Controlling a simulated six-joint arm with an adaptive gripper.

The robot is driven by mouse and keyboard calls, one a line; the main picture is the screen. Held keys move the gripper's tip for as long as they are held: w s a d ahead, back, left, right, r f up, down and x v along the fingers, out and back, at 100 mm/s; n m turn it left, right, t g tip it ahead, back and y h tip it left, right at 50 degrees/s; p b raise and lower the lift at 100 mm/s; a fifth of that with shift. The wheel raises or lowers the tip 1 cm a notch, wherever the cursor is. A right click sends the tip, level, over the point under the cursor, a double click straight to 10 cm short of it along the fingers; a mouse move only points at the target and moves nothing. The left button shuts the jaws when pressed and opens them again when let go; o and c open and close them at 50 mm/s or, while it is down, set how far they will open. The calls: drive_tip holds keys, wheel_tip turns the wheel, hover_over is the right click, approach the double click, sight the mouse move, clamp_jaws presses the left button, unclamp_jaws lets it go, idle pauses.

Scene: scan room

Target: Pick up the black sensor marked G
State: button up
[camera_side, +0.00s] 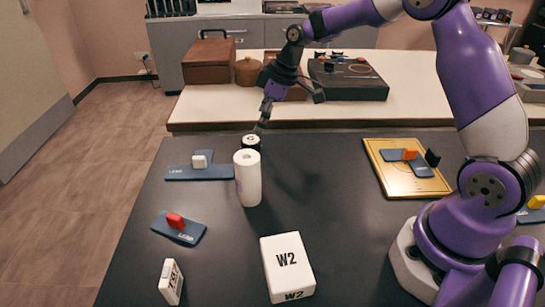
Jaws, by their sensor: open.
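The black sensor (251,146) has a pale top with a dark letter that looks like G. It stands on the dark table, just behind a white cylinder (248,180) that hides its lower part. My gripper (287,112) is open and tilted above and to the right of the sensor. Its left finger reaches down close to the sensor's top, and its right finger is higher and farther right. I cannot tell whether the left finger touches the sensor. Nothing shows between the fingers.
A blue plate with a white block (200,161) lies left of the cylinder. A blue plate with a red block (177,225), a small white block (171,281) and a W2 box (286,266) are nearer. A yellow tray (375,161) is right. The table's middle is clear.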

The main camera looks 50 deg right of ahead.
sight(252, 139)
drive_tip(key=x, duration=0.6)
drive_tip(key=shift+w+f, duration=0.1)
drive_tip(key=shift+f, duration=0.25)
drive_tip(key=c, duration=1.3)
